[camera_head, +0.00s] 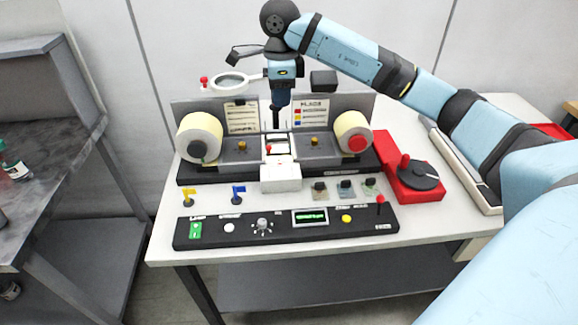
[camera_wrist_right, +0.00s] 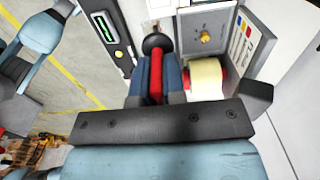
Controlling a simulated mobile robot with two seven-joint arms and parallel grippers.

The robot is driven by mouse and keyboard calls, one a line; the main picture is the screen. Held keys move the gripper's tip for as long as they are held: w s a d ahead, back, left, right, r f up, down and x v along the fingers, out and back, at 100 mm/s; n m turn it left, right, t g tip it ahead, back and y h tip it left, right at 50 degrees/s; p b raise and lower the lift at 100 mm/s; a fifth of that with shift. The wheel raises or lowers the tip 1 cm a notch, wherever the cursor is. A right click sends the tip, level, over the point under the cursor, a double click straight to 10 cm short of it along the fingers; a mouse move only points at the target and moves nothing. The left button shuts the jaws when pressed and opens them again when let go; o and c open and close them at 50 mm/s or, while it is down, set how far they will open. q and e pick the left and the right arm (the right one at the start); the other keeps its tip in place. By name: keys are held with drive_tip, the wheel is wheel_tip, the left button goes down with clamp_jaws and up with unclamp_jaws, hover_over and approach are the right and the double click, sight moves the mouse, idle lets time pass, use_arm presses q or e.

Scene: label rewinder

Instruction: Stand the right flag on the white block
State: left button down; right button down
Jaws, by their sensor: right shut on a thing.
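My right gripper (camera_head: 276,119) hangs pointing down over the middle of the rewinder. In the wrist view it is shut on a red flag (camera_wrist_right: 155,82), with a dark round base (camera_wrist_right: 154,43) beyond the fingertips. In the head view the flag is mostly hidden by the fingers. The white block (camera_head: 280,179) stands at the front centre of the rewinder, nearer the camera than the gripper. A yellow flag (camera_head: 188,197) and a blue flag (camera_head: 238,194) stand on the table to its left. My left gripper is not in view.
Label rolls stand left (camera_head: 199,138) and right (camera_head: 352,132) of the gripper. A legend board (camera_head: 312,112) and a magnifier (camera_head: 229,81) are behind. The control panel (camera_head: 285,227) lies in front, and a red dispenser (camera_head: 412,175) is at the right.

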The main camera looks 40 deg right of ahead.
drive_tip(key=p, duration=0.2)
hover_over(282, 171)
wheel_tip(282, 171, down, 15)
drive_tip(key=shift+s+r, duration=0.15)
drive_tip(key=shift+r, duration=0.05)
wheel_tip(282, 171, down, 5)
drive_tip(key=shift+f, duration=0.1)
drive_tip(key=shift+f, duration=0.25)
drive_tip(key=c, duration=1.2)
unclamp_jaws()
drive_tip(key=shift+r, duration=0.1)
drive_tip(key=shift+r, duration=0.1)
